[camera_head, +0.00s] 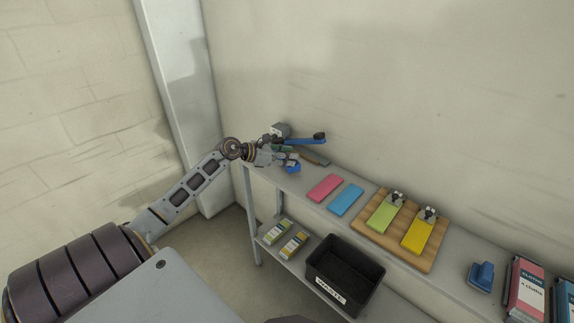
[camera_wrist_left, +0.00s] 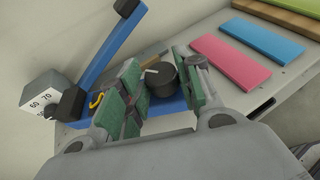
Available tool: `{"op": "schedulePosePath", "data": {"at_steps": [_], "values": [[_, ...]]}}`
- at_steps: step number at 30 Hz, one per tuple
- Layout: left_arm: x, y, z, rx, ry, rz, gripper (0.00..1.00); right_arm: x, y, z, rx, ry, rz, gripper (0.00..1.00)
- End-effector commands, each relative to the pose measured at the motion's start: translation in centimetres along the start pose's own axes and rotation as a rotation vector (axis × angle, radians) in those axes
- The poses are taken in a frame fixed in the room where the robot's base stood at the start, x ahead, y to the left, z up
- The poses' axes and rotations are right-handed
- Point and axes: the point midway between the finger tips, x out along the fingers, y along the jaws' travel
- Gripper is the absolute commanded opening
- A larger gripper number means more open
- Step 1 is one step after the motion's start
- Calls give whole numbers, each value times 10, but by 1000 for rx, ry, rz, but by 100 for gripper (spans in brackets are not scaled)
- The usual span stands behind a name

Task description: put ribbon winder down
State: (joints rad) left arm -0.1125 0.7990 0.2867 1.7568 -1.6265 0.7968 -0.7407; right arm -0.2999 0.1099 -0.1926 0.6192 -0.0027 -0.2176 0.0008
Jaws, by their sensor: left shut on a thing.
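My left gripper (camera_head: 284,158) is over the far left end of the shelf top. In the left wrist view its green-padded fingers (camera_wrist_left: 160,92) stand on both sides of a round black drum with a pale peg on top, which I take for the ribbon winder (camera_wrist_left: 161,80). The gripper is shut on it. Blue material shows just below the drum; I cannot tell whether they touch. In the head view the fingers and arm mostly hide the drum. My right gripper is not in view.
A blue device with a raised arm (camera_head: 305,141) and a grey dial box (camera_wrist_left: 45,93) stands close by against the wall. Pink (camera_head: 324,187) and blue (camera_head: 346,199) slabs lie to the right, then a wooden board (camera_head: 376,233). A black waste bin (camera_head: 345,272) is below.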

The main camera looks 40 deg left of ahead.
Motion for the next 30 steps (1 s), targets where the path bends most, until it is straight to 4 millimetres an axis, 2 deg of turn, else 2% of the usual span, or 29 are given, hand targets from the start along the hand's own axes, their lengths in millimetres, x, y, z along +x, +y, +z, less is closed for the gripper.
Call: {"op": "schedulePosePath", "data": {"at_steps": [4, 13, 20, 28, 29, 30], "values": [[2, 0, -5, -1, -1, 0, 4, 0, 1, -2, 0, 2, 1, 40], [13, 0, -31, -1, -2, 1, 4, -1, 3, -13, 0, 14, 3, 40], [14, 0, -34, 1, -1, 1, 4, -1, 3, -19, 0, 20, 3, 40], [15, 0, -36, 1, -1, 0, 4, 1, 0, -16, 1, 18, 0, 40], [15, 0, -37, 0, 0, 0, 38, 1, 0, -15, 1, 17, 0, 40], [15, 0, -36, 0, 0, 0, 43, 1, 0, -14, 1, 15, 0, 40]]}}
